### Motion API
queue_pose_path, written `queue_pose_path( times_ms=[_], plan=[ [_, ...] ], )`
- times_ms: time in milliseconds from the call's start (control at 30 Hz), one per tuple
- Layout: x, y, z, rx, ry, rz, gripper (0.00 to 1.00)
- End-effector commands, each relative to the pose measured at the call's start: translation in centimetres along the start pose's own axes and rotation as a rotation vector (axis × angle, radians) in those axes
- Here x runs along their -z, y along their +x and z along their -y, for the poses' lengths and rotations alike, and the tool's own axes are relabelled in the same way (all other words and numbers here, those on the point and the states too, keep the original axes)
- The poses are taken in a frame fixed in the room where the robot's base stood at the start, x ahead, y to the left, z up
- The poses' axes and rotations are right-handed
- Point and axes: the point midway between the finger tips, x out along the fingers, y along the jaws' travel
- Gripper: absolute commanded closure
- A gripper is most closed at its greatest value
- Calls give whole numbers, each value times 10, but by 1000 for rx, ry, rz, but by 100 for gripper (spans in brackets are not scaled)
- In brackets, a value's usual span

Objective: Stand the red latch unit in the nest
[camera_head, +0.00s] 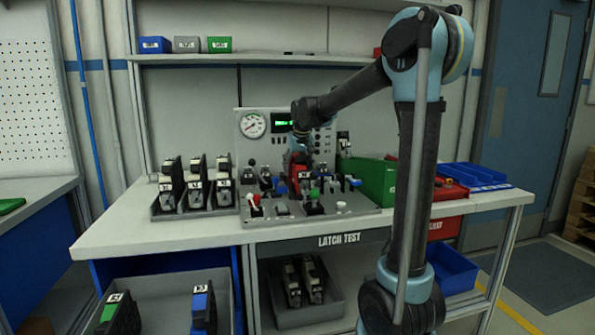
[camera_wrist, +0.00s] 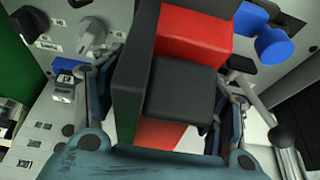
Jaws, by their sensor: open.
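The red latch unit (camera_wrist: 195,45), red with black parts, fills the middle of the wrist view. It lies between the fingers of my gripper (camera_wrist: 170,110), which is open around it. In the head view the red unit (camera_head: 297,168) shows at the test panel (camera_head: 350,212), just below my gripper (camera_head: 299,150). I cannot tell from these frames whether the unit is upright or tilted. The nest is not clearly visible; the unit and my gripper cover that part of the panel.
Blue levers (camera_wrist: 272,45) and a grey knob (camera_wrist: 92,33) are close to the fingers. A gauge (camera_head: 254,124) stands behind. A tray with several black units (camera_head: 195,184) is at left; a green bin (camera_head: 372,180) and blue tray (camera_head: 470,176) are at right.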

Motion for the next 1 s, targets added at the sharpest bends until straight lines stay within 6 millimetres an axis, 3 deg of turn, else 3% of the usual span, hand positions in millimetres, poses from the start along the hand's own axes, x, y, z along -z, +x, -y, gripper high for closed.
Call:
queue_pose_path(
  times_ms=[167, 600, 800, 1000],
  plan=[
    [0, -19, 0, 0, 0, 0, 34],
    [0, -97, 0, 0, 0, 1, 34],
    [0, -114, 0, 1, 0, 1, 34],
    [0, -117, 0, 1, 0, 1, 34]
  ],
)
